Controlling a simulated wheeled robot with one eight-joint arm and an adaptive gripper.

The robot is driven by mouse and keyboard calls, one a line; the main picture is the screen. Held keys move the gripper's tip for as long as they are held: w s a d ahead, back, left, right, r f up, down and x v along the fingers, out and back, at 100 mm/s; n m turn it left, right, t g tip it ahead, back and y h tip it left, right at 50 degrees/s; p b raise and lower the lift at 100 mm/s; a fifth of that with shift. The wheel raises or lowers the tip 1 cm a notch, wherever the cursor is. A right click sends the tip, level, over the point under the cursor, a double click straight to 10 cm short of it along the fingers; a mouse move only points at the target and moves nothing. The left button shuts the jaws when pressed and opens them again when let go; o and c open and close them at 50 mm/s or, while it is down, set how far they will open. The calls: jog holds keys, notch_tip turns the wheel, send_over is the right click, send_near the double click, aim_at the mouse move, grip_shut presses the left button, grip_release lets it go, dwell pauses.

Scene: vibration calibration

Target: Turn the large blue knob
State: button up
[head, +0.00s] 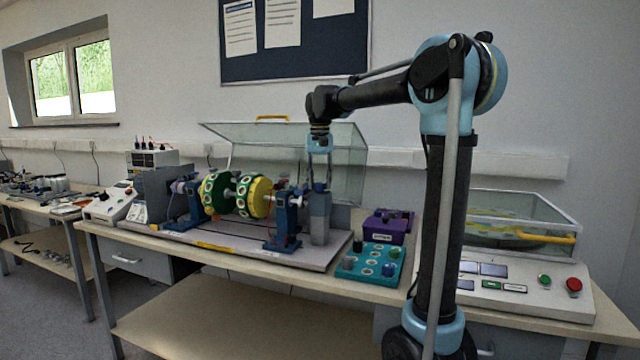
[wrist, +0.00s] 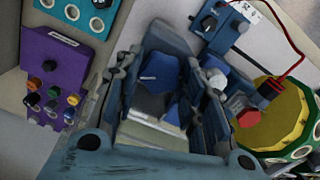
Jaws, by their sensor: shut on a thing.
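My gripper (head: 320,185) points straight down over the grey upright block at the right end of the rig, in the head view. In the wrist view my gripper's two fingers (wrist: 170,82) stand on either side of a blue piece, which looks like the large blue knob (wrist: 158,74), and are shut on it. The knob sits on top of the grey block (head: 320,222). The fingers hide its sides, and its turn angle cannot be told.
A green and yellow drum (head: 257,196) on blue stands is left of the block; it also shows in the wrist view (wrist: 275,125). A purple box (head: 388,228) and a teal panel with knobs (head: 358,262) stand to the right. A clear raised cover (head: 345,140) is behind.

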aim_at(319, 183)
jog(key=m, duration=0.6)
jog(key=shift+w, duration=0.1)
jog(key=m, duration=0.5)
jog(key=shift+a+m, duration=0.1)
jog(key=shift+m, duration=0.3)
jog(key=o, duration=1)
jog(key=shift+o, duration=0.2)
notch_tip(319, 183, up, 12)
